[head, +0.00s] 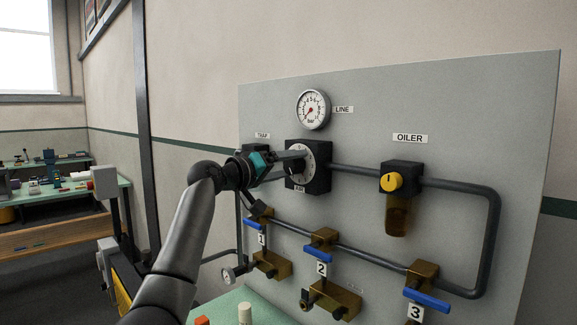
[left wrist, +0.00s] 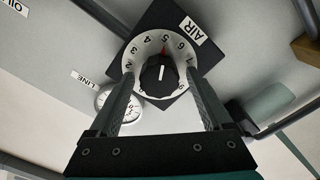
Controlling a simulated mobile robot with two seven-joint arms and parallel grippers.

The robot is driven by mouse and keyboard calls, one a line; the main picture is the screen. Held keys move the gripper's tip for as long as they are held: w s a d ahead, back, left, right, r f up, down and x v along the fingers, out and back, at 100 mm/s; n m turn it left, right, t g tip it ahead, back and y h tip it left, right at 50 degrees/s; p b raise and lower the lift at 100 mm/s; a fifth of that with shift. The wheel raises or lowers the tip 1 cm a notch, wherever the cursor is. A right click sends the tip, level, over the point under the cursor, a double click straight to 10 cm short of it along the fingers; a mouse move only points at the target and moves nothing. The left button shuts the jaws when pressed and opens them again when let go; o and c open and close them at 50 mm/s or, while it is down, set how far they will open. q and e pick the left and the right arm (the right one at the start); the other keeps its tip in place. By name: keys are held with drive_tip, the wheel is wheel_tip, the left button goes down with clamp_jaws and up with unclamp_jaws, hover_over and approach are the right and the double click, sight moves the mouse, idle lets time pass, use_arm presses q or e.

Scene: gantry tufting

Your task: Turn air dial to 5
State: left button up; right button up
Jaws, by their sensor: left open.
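The air dial (head: 311,165) is a white numbered face on a black square block on the grey panel. In the left wrist view its black knob (left wrist: 160,76) has a white line roughly along the direction of a red mark near the 5. I cannot tell which end of the line is the pointer. My left gripper (head: 298,158) reaches the dial from the left. In the left wrist view its open fingers (left wrist: 160,80) stand on either side of the knob, with gaps visible. My right gripper is not in view.
The round LINE gauge (head: 313,109) is above the dial, its needle low. The oiler (head: 402,180) with a yellow knob is to the right. Pipes and blue-handled valves (head: 318,253) lie below. A cluttered workbench (head: 60,215) stands far left.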

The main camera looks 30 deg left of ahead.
use_arm(q)
drive_tip(key=b+v, duration=0.3)
drive_tip(key=v, duration=1.2)
drive_tip(key=shift+s+a, duration=0.1)
